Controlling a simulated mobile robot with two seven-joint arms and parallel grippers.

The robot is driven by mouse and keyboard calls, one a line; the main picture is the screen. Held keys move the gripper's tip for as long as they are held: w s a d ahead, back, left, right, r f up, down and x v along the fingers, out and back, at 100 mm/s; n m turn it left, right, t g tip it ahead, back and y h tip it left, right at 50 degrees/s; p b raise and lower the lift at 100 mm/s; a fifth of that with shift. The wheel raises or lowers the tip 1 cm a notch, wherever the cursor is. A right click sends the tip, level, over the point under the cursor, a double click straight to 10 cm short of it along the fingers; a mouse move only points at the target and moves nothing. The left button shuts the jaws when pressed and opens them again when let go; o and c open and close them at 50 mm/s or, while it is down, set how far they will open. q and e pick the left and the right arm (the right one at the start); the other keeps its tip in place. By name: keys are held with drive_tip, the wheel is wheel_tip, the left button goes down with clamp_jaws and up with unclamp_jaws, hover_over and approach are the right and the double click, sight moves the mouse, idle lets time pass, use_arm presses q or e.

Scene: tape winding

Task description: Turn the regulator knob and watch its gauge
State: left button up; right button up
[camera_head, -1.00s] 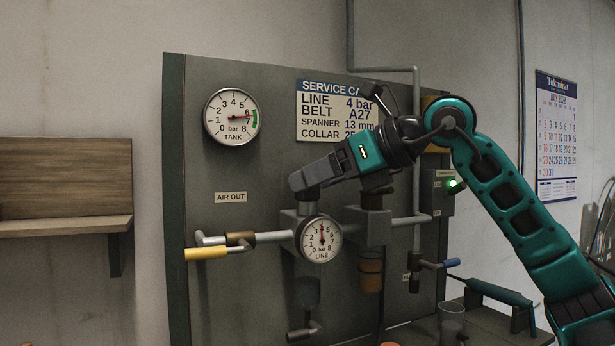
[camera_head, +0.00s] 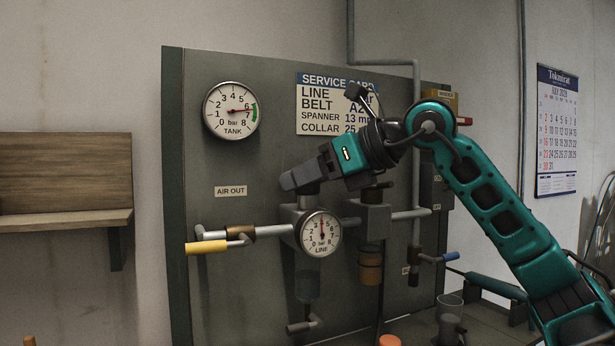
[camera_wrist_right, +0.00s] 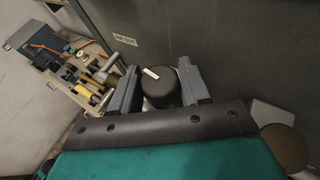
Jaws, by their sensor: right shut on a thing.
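The regulator knob (camera_wrist_right: 161,92) is a round black cap with a white mark pointing to the upper left in the right wrist view. My right gripper (camera_head: 298,182) is shut on it, one grey finger on each side, above the regulator body. In the head view the fingers mostly hide the knob. The LINE gauge (camera_head: 321,234) hangs below on the regulator's front, in plain sight. Its needle points almost straight up, near 4 bar. My left gripper is in neither current view.
The TANK gauge (camera_head: 231,110) reads between 6 and 7 bar. A yellow-handled valve (camera_head: 207,247) sits on the pipe left of the regulator. My right arm partly covers the service card (camera_head: 325,104). A wooden shelf (camera_head: 65,219) is at left.

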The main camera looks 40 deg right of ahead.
drive_tip(key=shift+c, duration=0.6)
